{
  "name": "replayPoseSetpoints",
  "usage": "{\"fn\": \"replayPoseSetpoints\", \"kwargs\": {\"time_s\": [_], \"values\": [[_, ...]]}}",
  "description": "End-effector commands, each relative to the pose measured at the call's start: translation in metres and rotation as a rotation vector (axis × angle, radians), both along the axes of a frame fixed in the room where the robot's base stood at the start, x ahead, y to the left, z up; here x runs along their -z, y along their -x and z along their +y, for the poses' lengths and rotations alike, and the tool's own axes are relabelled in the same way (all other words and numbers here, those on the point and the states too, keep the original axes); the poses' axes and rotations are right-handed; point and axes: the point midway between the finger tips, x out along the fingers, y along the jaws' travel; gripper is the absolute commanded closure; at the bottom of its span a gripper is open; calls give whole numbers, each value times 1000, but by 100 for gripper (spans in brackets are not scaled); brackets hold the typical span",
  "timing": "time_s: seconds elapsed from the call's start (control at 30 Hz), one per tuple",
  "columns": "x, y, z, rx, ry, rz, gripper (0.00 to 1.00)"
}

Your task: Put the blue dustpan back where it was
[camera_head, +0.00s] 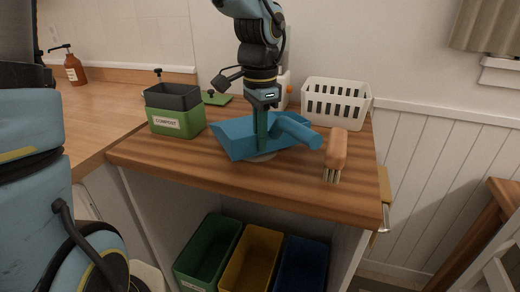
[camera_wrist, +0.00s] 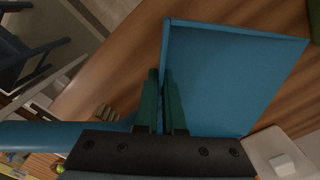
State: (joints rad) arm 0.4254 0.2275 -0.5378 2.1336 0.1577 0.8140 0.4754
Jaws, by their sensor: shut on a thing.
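The blue dustpan (camera_head: 237,136) is over the wooden counter top, its pan to the left and its thick handle (camera_head: 297,130) to the right. My gripper (camera_head: 261,135) points down and is shut on the dustpan. In the wrist view the green fingers (camera_wrist: 164,105) are closed at the edge of the blue pan (camera_wrist: 230,75), near the handle (camera_wrist: 60,135).
A white basket (camera_head: 336,103) is behind. A green compost box (camera_head: 177,121) is at left. Green, yellow and blue bins (camera_head: 250,262) sit below. The counter's front strip (camera_head: 230,178) is clear.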

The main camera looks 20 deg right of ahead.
Motion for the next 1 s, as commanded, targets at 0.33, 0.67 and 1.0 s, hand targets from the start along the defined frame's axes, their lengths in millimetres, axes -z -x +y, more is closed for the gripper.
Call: {"fn": "replayPoseSetpoints", "kwargs": {"time_s": [0.33,0.67,1.0], "values": [[33,0,0,1,0,0,100],[36,0,0,1,0,0,92],[36,0,0,0,-1,0,64]]}}
